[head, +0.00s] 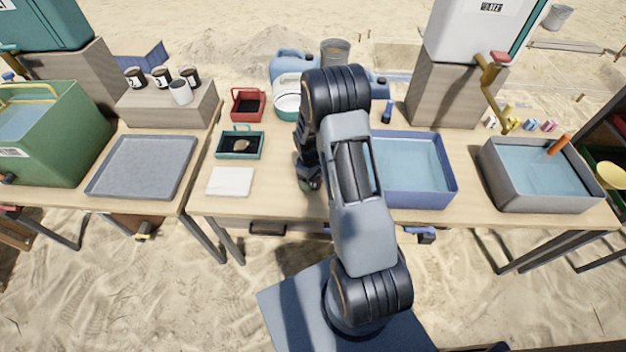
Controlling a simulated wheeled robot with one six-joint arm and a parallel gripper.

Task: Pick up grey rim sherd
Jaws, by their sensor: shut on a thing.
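My gripper (309,186) is low over the middle table, left of the blue water basin, and is mostly hidden behind my arm. It is shut on a small, dull grey-green piece at its fingertips. This piece fits the grey rim sherd, but its shape is too small and covered to make out. I cannot tell whether it touches the tabletop.
A teal tray (221,153) holds a tan piece (241,146). A red tray (247,118) stands behind it and a white pad (231,181) in front. The blue basin (452,187) and grey basin (500,184) hold water. A grey tray (142,166) lies left.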

